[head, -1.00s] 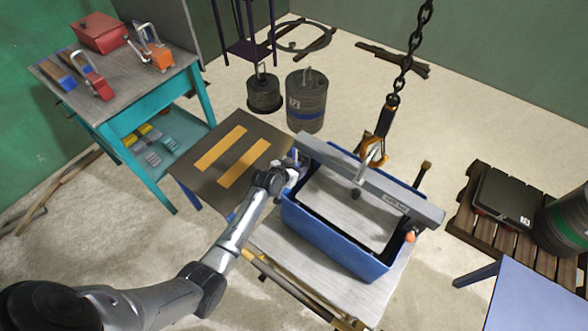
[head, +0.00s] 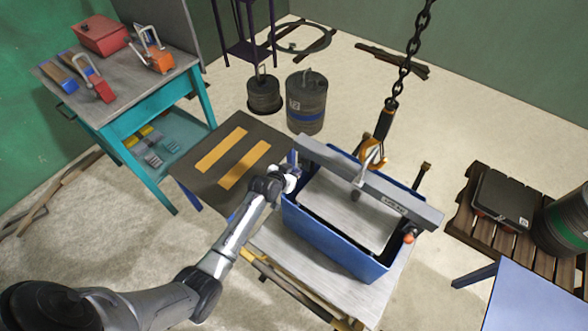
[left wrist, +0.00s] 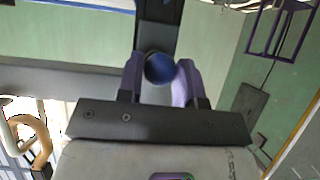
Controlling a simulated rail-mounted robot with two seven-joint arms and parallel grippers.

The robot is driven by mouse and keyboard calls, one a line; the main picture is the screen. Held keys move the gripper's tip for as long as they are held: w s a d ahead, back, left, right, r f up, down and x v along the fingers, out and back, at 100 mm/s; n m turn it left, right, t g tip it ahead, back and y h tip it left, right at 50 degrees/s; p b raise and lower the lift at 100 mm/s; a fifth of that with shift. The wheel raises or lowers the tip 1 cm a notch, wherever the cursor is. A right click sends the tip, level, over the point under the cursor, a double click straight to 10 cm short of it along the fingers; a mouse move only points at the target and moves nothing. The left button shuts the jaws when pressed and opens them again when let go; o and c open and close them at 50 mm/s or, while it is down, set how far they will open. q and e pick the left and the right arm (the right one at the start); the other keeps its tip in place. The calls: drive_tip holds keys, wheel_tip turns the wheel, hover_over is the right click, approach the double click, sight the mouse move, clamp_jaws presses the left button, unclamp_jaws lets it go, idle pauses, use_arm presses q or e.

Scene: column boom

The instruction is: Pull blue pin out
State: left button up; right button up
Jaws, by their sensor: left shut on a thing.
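My left gripper (head: 291,172) is at the left end of the grey lifting beam (head: 345,172), beside the blue crate (head: 322,236). In the left wrist view the gripper's two purple fingers (left wrist: 160,82) are shut on the blue pin, whose round blue head (left wrist: 160,68) shows between them. I cannot tell how much of the pin sits in the beam. An orange-red knob (head: 408,239) shows near the beam's right end. The orange hook (head: 373,153) holds the beam at its middle. My right gripper is not in view.
The chain (head: 408,60) hangs above the beam. A dark board with yellow strips (head: 218,150) lies left of the crate. A teal workbench (head: 130,100) stands at the left, a wooden pallet (head: 480,235) at the right. Dark weights (head: 306,105) stand behind.

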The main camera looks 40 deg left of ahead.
use_arm(q)
drive_tip(key=shift+s+r+p, duration=0.1)
drive_tip(key=shift+s+p, duration=0.95)
drive_tip(key=shift+s, duration=0.4)
drive_tip(key=o, duration=0.8)
drive_tip(key=s+r+p, duration=0.1)
drive_tip(key=r+p, duration=0.2)
drive_tip(key=p, duration=0.1)
drive_tip(key=s+r+p, duration=0.2)
drive_tip(key=r+p, duration=0.1)
drive_tip(key=p, duration=0.1)
drive_tip(key=s+r+p, duration=0.2)
drive_tip(key=r+p, duration=0.2)
drive_tip(key=p, duration=0.1)
drive_tip(key=shift+s+d, duration=0.1)
drive_tip(key=shift+d, duration=0.05)
